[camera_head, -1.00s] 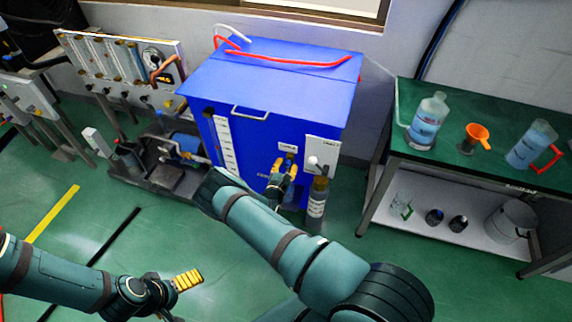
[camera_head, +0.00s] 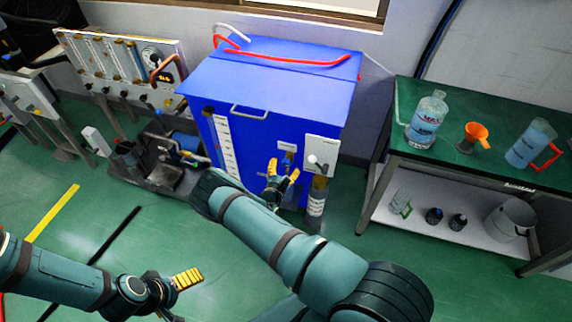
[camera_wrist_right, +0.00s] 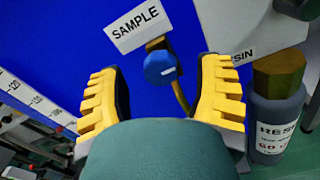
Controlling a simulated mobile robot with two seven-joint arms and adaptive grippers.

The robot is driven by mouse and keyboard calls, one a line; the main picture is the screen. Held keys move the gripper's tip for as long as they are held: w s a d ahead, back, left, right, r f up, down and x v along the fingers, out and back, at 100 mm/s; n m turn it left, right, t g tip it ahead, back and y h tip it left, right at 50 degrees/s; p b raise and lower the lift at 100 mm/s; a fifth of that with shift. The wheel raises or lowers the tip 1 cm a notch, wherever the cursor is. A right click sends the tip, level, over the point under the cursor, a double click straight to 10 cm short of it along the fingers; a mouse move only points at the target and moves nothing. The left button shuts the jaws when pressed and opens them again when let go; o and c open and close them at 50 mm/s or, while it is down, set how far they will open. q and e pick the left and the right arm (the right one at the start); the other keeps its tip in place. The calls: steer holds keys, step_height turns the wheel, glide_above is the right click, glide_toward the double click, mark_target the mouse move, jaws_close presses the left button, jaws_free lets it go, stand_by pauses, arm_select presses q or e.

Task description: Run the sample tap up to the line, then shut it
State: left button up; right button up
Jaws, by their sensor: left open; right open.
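The sample tap has a round blue knob (camera_wrist_right: 160,67) on a brass-coloured body, below a white SAMPLE label (camera_wrist_right: 137,24) on the blue tank (camera_head: 262,85). In the head view the tap (camera_head: 289,157) is small, just above my right gripper (camera_head: 283,171). My right gripper is open and empty, with its yellow fingers either side of the knob in the right wrist view and apart from it. The tap's outlet and any vessel under it are hidden by my gripper and arm. My left gripper (camera_head: 187,279) is open and empty, low over the floor at the left.
A grey RESIN bottle (camera_wrist_right: 275,115) stands close right of my right gripper. A green bench (camera_head: 470,165) at the right holds a labelled bottle (camera_head: 426,120), an orange funnel (camera_head: 477,134) and a red-handled jug (camera_head: 532,145). A green-handled beaker (camera_head: 400,203) sits on its lower shelf.

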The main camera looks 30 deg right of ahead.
steer(key=v, duration=1)
steer(key=shift+a, duration=0.1)
steer(key=s+d+f+m+g+h, duration=0.1)
steer(key=s+d+m+g, duration=0.15)
steer(key=s+g, duration=0.2)
steer(key=s+d+f+m+g, duration=0.1)
steer(key=s+d+m+g, duration=0.15)
steer(key=s+g, duration=0.2)
steer(key=s+a+f+m+g+y, duration=0.1)
steer(key=s+a+m+g+y, duration=0.3)
steer(key=s, duration=0.3)
steer(key=s+a+f+m+g+y, duration=0.1)
steer(key=s+a+m+g+y, duration=0.25)
steer(key=s, duration=0.35)
steer(key=s+a+r+m+y, duration=0.1)
steer(key=s+a+m+y, duration=0.25)
steer(key=a+y, duration=0.4)
steer(key=w+a+r+m+t+y, duration=0.3)
steer(key=w+a+r+m+t, duration=0.3)
steer(key=r, duration=0.4)
steer(key=shift+w+a+r+m, duration=0.25)
steer(key=shift+w+a+m, duration=0.6)
steer(key=shift+w+m, duration=0.2)
